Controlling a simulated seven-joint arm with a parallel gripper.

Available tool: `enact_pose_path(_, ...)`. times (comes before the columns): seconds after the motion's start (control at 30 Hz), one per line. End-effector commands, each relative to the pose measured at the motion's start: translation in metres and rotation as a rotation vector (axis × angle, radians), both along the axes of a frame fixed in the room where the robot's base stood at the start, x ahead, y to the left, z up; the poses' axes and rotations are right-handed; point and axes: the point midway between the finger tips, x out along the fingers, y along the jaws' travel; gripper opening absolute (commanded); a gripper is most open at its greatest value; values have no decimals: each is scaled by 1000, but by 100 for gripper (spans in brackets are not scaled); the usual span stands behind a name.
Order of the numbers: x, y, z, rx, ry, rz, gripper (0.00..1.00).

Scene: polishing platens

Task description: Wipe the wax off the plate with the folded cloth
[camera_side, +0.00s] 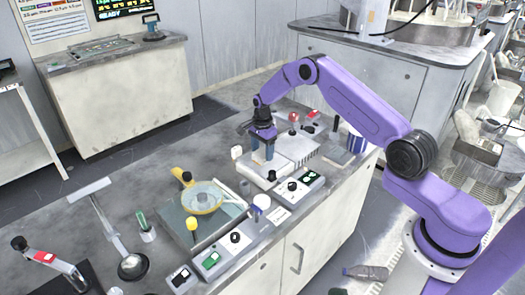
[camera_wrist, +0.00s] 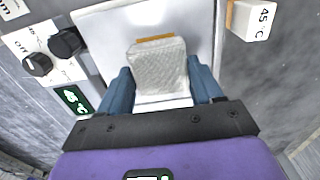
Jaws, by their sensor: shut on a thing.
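My gripper (camera_side: 263,157) is low over the pale plate at the middle of the bench, with its blue fingers pointing down. In the wrist view, the fingers are shut on a white, quilted folded cloth (camera_wrist: 160,75), one on each side of it. The cloth lies over the pale plate (camera_wrist: 113,35); I cannot tell how firmly it touches. A thin orange-brown strip (camera_wrist: 155,38), perhaps wax, shows at the far edge of the cloth. Anything under the cloth is hidden. The cloth is too small to make out in the side view.
A control box with black knobs (camera_wrist: 65,43) stands left of the plate in the wrist view. A block marked 45 °C (camera_wrist: 252,20) is at upper right. In the side view, a yellow-handled pan (camera_side: 203,198) and a finned block (camera_side: 313,152) stand nearby.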

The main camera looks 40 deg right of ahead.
Motion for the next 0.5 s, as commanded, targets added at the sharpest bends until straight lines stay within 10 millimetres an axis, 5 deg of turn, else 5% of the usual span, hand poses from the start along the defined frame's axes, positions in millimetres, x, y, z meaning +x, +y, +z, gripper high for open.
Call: enact_pose_path(0.5, 0, 0, 34, 0, -2, 0, 34)
